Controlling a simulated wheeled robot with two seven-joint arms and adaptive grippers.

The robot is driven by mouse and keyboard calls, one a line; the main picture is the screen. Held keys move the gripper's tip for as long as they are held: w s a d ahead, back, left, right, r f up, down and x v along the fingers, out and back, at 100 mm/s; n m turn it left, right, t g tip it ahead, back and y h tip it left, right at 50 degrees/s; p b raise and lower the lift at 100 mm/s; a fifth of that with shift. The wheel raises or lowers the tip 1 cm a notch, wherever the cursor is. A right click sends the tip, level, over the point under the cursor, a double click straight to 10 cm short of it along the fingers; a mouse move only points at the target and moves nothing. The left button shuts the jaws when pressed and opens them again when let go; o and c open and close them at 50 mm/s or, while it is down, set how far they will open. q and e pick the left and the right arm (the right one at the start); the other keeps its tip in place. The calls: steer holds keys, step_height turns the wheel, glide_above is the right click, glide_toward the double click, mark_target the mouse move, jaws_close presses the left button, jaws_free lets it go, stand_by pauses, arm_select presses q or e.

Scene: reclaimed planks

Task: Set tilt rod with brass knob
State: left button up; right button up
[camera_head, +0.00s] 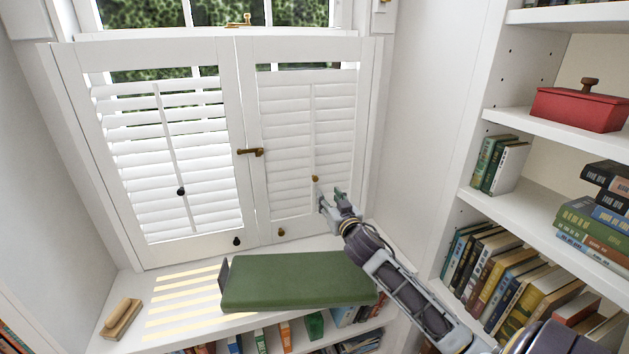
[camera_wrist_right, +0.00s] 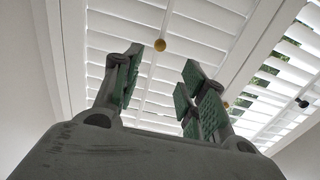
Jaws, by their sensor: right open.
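My right gripper (camera_head: 330,197) is open just below and right of that knob. In the right wrist view the open fingers (camera_wrist_right: 165,75) point up at the slats. There the brass knob (camera_wrist_right: 159,45) shows by the left fingertip, with nothing held. It seems apart from the fingers, though touch is hard to judge. My left gripper is not in view.
The left panel's tilt rod has a black knob (camera_head: 181,191). A latch (camera_head: 250,151) joins the panels; small pull knobs (camera_head: 281,232) sit lower. A green cushion (camera_head: 290,280) and a wooden brush (camera_head: 122,318) lie on the sill seat. Bookshelves (camera_head: 540,210) stand at the right.

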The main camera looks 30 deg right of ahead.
mark_target(316, 179)
steer(key=shift+w+d, duration=0.1)
steer(key=shift+w, duration=0.1)
steer(key=shift+x, duration=6.7)
steer(key=shift+c, duration=0.3)
